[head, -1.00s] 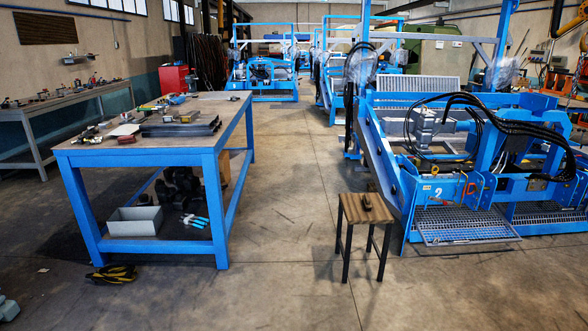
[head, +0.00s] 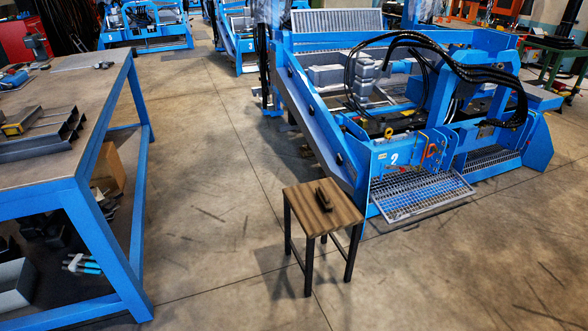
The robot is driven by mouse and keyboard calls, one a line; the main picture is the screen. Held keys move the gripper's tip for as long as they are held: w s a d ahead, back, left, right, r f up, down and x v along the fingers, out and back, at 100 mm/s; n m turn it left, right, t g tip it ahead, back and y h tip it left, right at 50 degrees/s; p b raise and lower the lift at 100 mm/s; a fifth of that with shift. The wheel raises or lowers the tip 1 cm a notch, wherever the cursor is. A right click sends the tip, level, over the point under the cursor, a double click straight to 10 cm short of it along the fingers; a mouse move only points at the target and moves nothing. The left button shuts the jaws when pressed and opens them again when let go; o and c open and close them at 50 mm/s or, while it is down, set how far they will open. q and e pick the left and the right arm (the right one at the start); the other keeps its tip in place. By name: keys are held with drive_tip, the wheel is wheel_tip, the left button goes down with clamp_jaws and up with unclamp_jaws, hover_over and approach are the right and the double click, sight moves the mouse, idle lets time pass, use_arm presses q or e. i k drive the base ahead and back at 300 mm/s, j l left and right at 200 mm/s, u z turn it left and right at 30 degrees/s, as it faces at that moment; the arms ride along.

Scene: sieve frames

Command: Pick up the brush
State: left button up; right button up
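A small dark object, likely the brush (head: 324,195), lies on the wooden top of a small stool (head: 340,212) with dark legs. The stool stands on the concrete floor in the lower middle of the head view. The object is too small to make out bristles or a handle clearly. Neither of my grippers shows in the head view.
A blue workbench (head: 62,165) with metal profiles on top stands at the left, with a grey bin (head: 14,285) on its lower shelf. A large blue machine (head: 400,150) with a mesh step (head: 424,192) stands just behind the stool. The floor in front and between is clear.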

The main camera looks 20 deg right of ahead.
sight(323, 197)
drive_tip(key=i+j+z, duration=0.1)
drive_tip(key=i+z, duration=0.2)
drive_tip(key=i, duration=0.2)
drive_tip(key=i+j+z, duration=0.2)
drive_tip(key=i+z, duration=0.15)
drive_tip(key=i, duration=0.2)
drive_tip(key=i+j+z, duration=0.3)
drive_tip(key=i+j, duration=0.05)
drive_tip(key=i, duration=0.1)
